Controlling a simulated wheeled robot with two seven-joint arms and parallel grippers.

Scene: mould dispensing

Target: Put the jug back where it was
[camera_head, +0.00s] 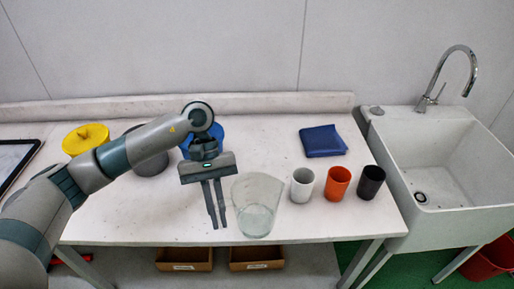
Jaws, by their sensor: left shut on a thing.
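The clear jug (257,207) is near the front edge of the table, with some clear content low inside it. It looks roughly upright; I cannot tell whether its base touches the table. My left gripper (216,217) points down at the jug's left side. Its two fingers are close together and shut on the jug, and the handle part between them is hardly visible. My right gripper is not in view.
A white cup (302,186), an orange cup (338,183) and a black cup (371,183) stand right of the jug. A folded blue cloth (322,141) lies behind them. A yellow-topped container (86,138) is at back left. The sink (450,175) adjoins the table's right.

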